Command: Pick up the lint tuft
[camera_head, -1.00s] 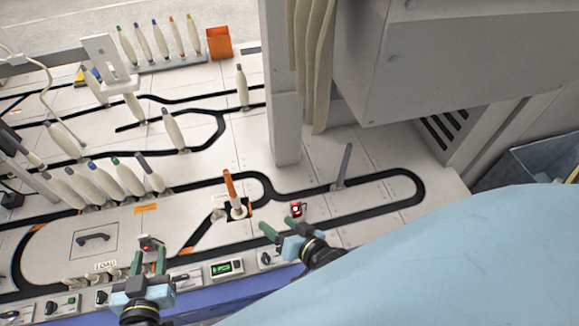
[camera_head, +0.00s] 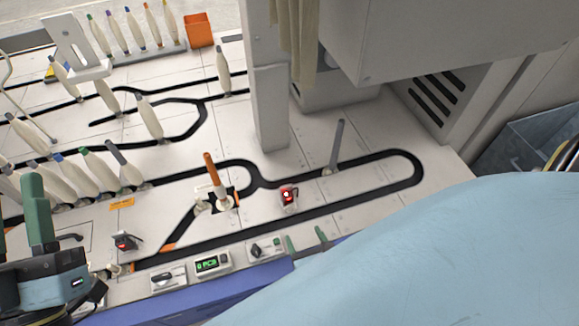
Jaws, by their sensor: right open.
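I cannot make out the lint tuft for certain. A small pale lump (camera_head: 203,201) lies beside the orange-topped tube (camera_head: 213,172) on the track; I cannot tell whether it is lint. My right gripper (camera_head: 305,239) shows only its two green fingertips, apart and empty, at the deck's front edge; a large light blue surface hides the rest. My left gripper (camera_head: 38,212) is large at the lower left, its green fingers seen nearly in line, so their gap is unclear.
Pale bobbins (camera_head: 95,168) stand in a row at left. A red-lit device (camera_head: 289,197) and a grey post (camera_head: 268,110) stand near the middle. An orange bin (camera_head: 199,31) is at the back.

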